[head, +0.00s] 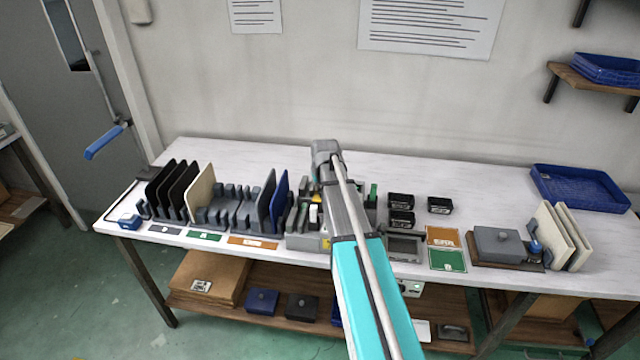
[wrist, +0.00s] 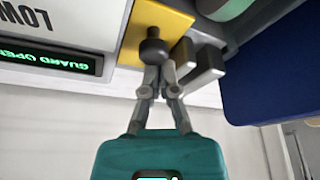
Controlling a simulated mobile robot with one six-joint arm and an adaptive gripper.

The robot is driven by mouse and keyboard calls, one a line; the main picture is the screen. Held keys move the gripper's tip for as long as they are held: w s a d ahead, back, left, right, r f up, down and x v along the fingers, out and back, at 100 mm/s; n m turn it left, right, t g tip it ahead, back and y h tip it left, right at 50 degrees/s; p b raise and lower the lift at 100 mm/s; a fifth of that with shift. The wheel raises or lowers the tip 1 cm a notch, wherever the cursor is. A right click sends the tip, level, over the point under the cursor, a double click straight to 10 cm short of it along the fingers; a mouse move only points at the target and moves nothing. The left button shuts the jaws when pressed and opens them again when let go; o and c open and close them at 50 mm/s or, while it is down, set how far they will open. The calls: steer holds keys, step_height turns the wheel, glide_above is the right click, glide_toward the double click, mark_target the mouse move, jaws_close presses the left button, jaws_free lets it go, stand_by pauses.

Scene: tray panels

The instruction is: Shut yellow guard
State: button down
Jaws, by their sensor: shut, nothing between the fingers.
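The yellow guard (wrist: 140,28) is a flat yellow panel at the top of the wrist view, with a dark round knob (wrist: 153,48) on it. My gripper (wrist: 156,72) is shut with nothing between its fingers. Its fingertips are right at the knob; I cannot tell whether they touch it. A display (wrist: 42,57) beside the guard shows upside-down green text that reads "GUARD OPEN". In the head view my arm covers much of the machine (head: 303,242), and my fingertips are hidden there.
On the table (head: 480,187), a rack with upright panels (head: 200,190) stands left of the machine, and small black bins (head: 401,218) stand right.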

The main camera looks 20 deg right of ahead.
mark_target(315, 198)
steer(key=s+a, duration=0.1)
steer(key=s, duration=0.1)
steer(key=s+a, duration=0.2)
steer(key=s, duration=0.1)
steer(key=shift+s+a, duration=0.3)
steer(key=shift+a, duration=0.1)
steer(key=shift+r, duration=0.15)
steer(key=p+v, duration=0.9)
steer(key=shift+s+r, duration=0.15)
steer(key=shift+r, duration=0.15)
stand_by(0.6)
steer(key=s+a+f+n+g, duration=0.1)
steer(key=s+a+g, duration=0.3)
steer(key=s+a, duration=1.2)
steer(key=shift+s, duration=0.6)
